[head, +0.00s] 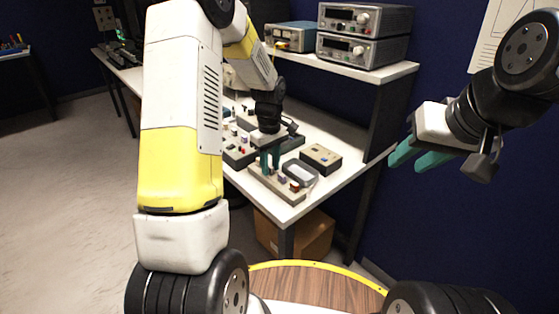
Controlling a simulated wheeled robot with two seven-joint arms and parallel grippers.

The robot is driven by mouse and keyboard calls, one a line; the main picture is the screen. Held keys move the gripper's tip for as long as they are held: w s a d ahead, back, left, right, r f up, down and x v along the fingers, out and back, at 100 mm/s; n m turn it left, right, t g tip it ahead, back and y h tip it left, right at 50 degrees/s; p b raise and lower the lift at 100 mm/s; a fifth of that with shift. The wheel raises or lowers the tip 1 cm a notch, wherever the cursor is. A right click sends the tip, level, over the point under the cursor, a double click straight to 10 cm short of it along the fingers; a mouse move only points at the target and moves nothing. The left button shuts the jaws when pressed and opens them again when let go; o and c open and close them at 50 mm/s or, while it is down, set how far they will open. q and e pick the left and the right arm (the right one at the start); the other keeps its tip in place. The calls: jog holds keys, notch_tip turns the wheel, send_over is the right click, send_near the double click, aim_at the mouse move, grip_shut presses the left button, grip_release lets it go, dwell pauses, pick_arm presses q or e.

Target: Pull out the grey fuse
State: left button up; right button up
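My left gripper (270,168) reaches down over the near end of the bench. Its two teal fingers point down at a light board (262,184) carrying small parts. A small gap shows between the fingers, but I cannot tell whether they hold anything. I cannot pick out the grey fuse; it is too small to tell or hidden by the fingers. A purplish part (283,179) and a brown part (295,187) stand on the board, right of the fingers. My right gripper (412,160) is in the air right of the bench, its teal fingers apart and empty.
A grey-rimmed tray (314,180) and a dark box with a tan top (321,157) are close to the right of my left gripper. A shelf (390,76) with stacked instruments (362,35) overhangs the bench's back. A cardboard box (308,236) is underneath. Floor at left is clear.

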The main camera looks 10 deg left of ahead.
aim_at(270, 167)
pick_arm(q)
grip_shut()
dwell(1.0)
jog(key=shift+r, duration=0.15)
jog(key=shift+r, duration=2.85)
